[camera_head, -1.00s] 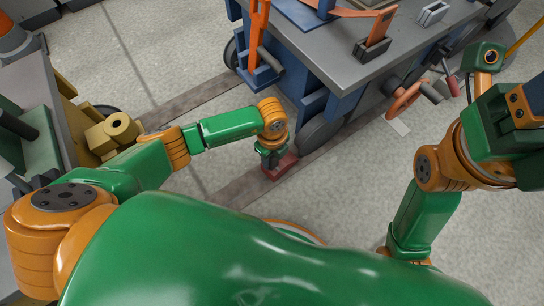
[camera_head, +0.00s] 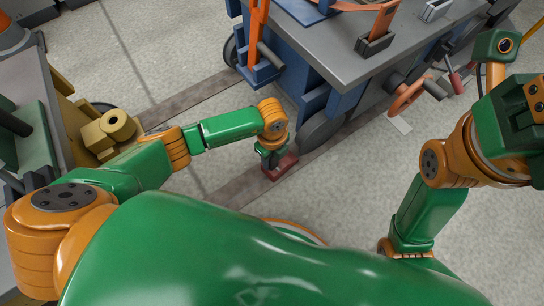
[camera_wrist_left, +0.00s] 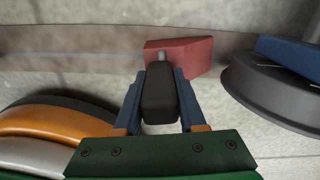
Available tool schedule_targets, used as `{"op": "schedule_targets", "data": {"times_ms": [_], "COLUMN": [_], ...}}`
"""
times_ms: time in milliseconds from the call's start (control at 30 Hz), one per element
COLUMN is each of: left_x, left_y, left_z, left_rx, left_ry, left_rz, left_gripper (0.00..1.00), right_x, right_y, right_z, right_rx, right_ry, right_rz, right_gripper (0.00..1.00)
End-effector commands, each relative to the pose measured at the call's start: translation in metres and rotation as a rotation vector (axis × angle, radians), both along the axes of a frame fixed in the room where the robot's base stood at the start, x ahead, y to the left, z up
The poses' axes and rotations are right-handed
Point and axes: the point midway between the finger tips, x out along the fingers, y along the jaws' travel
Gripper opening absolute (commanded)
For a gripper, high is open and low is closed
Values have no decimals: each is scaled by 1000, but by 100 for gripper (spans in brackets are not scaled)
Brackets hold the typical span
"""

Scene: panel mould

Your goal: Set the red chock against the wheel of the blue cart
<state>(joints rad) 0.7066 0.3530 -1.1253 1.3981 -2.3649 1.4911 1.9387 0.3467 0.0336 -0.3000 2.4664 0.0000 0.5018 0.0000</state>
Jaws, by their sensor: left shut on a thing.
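The red chock (camera_head: 281,168) is on the floor strip close to the near wheel (camera_head: 322,130) of the blue cart (camera_head: 345,97). It also shows in the left wrist view (camera_wrist_left: 184,56), to the left of the dark wheel (camera_wrist_left: 265,90), with a narrow gap of floor between them. My left gripper (camera_head: 270,155) is above the chock. In the left wrist view its blue fingers (camera_wrist_left: 160,100) are shut on the chock's black handle (camera_wrist_left: 160,95). I cannot tell whether the chock's underside touches the floor. My right arm is at the right; its fingers do not show.
The cart's grey top (camera_head: 340,50) overhangs the wheel side. An orange handwheel (camera_head: 408,93) juts out from the cart. A yellow machine (camera_head: 110,130) stands at the left.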

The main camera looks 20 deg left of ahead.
Motion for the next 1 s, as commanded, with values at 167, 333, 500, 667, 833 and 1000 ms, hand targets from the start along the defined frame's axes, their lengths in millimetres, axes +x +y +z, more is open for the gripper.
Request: {"op": "schedule_targets", "data": {"times_ms": [167,333,500,667,833,1000], "left_x": [0,0,0,0,0,0], "left_y": [0,0,0,0,0,0], "left_z": [-3,-2,-3,-3,30,57], "left_rx": [0,0,0,0,-1,-1], "left_ry": [-1,-1,1,0,-2,-2], "left_rz": [0,0,0,0,-1,0], "left_gripper": [48,75,75,75,75,75], "right_x": [0,0,0,-6,10,23], "right_y": [0,0,0,0,-1,-3], "right_z": [-2,-2,-2,6,10,1], "right_rx": [0,0,0,-1,3,9], "right_ry": [0,0,0,-30,53,142], "right_rz": [0,0,0,-1,2,7], "right_gripper": [60,60,60,60,60,60]}}
